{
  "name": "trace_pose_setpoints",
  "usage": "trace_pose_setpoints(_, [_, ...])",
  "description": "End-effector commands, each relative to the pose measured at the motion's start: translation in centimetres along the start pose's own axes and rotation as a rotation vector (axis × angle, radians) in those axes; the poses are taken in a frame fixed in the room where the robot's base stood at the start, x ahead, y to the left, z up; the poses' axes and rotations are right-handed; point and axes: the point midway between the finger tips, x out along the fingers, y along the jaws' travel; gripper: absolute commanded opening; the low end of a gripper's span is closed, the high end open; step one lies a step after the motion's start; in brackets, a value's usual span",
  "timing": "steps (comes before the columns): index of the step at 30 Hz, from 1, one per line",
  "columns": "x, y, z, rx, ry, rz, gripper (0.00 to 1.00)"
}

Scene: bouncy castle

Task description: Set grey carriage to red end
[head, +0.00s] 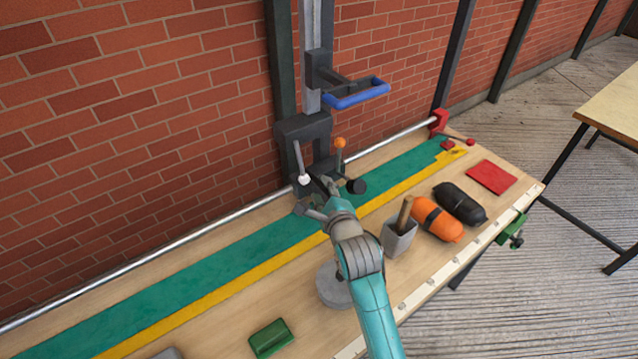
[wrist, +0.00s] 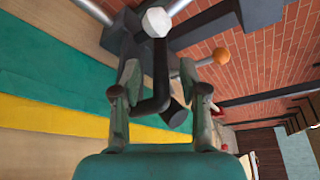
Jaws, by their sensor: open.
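The grey carriage (head: 303,129) sits on the long metal rail (head: 215,230) along the brick wall, near the middle of the bench. It bears a white-knobbed lever (head: 304,179), an orange-knobbed lever (head: 340,143) and a black knob (head: 356,186). A red end block (head: 438,121) stands at the rail's far right end, well apart from the carriage. My gripper (head: 320,197) is at the carriage's lower front. In the wrist view my open fingers (wrist: 160,98) stand either side of a dark bar (wrist: 161,75) of the carriage. Contact cannot be told.
A grey post with a blue loop handle (head: 357,93) rises above the carriage. Green and yellow strips (head: 215,275) run along the bench. An orange roll (head: 437,219), a black roll (head: 460,203), a grey holder (head: 398,238) and a green block (head: 270,337) lie nearer the front edge.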

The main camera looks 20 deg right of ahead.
Motion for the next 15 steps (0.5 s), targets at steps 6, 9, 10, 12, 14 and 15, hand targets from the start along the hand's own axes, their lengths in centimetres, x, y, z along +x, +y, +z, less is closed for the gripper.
trace_pose_setpoints(6, [2.9,0.0,0.0,0.000,0.000,0.000,0.43])
trace_pose_setpoints(9, [3.6,0.0,0.0,0.000,0.000,0.001,0.43])
trace_pose_setpoints(10, [3.7,0.0,0.0,0.000,0.001,0.001,0.43])
trace_pose_setpoints(12, [3.9,0.0,0.0,0.000,0.001,0.001,0.43])
trace_pose_setpoints(14, [4.0,0.0,0.0,0.000,0.001,0.001,0.43])
trace_pose_setpoints(15, [4.0,0.0,0.0,0.000,0.000,0.001,0.43])
